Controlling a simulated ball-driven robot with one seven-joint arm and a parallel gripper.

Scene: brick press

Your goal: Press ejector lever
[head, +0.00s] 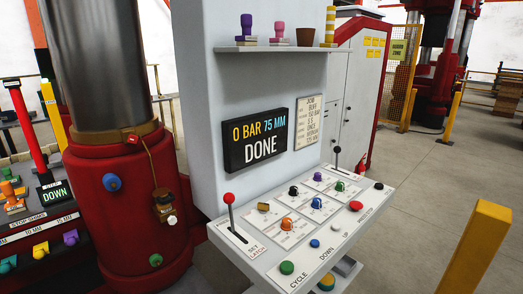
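A sloped control panel (268,250) juts from the grey press column. A lever with a red ball knob (229,198) stands upright in a slot at its left end, beside a plate reading SET LATCH. A second lever with a black knob (337,150) stands at the panel's far right edge. I cannot read which lever is labelled ejector. The display (255,137) above the panel reads 0 BAR 75 MM DONE. My gripper is not in view.
A green CYCLE button (287,268), a blue button (314,243), a red button (355,206) and several knobs crowd the panel. A red cylinder base (130,215) stands at left. A yellow post (478,245) stands at right. Grey floor between panel and post is clear.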

